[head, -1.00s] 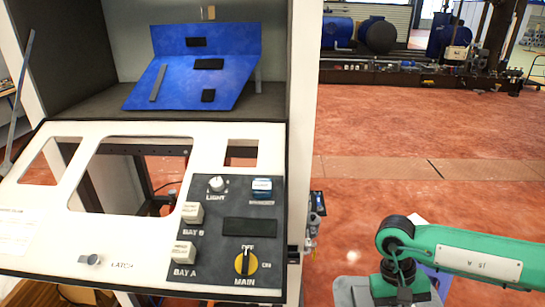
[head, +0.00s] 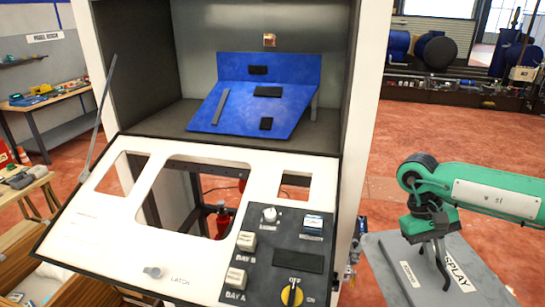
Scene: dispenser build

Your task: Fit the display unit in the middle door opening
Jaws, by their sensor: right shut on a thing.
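The white sloping door (head: 95,235) has a large middle opening (head: 200,195), between a smaller left opening (head: 122,172) and a small right opening (head: 295,186). The middle opening is empty, and the inside of the cabinet shows through it. My right gripper (head: 437,262) points down at the lower right, well right of the door, in front of a grey surface (head: 385,262) with a label ending in "SPLAY" (head: 457,270). It is shut, apparently on the display unit, whose outline I cannot make out against the grey. My left gripper is out of view.
A dark control panel (head: 262,283) with knobs and switches fills the door's lower right. A blue bracket plate (head: 250,105) sits inside the cabinet above. A thin grey stay (head: 98,118) rises at the door's left. Open red floor (head: 400,130) lies right of the cabinet.

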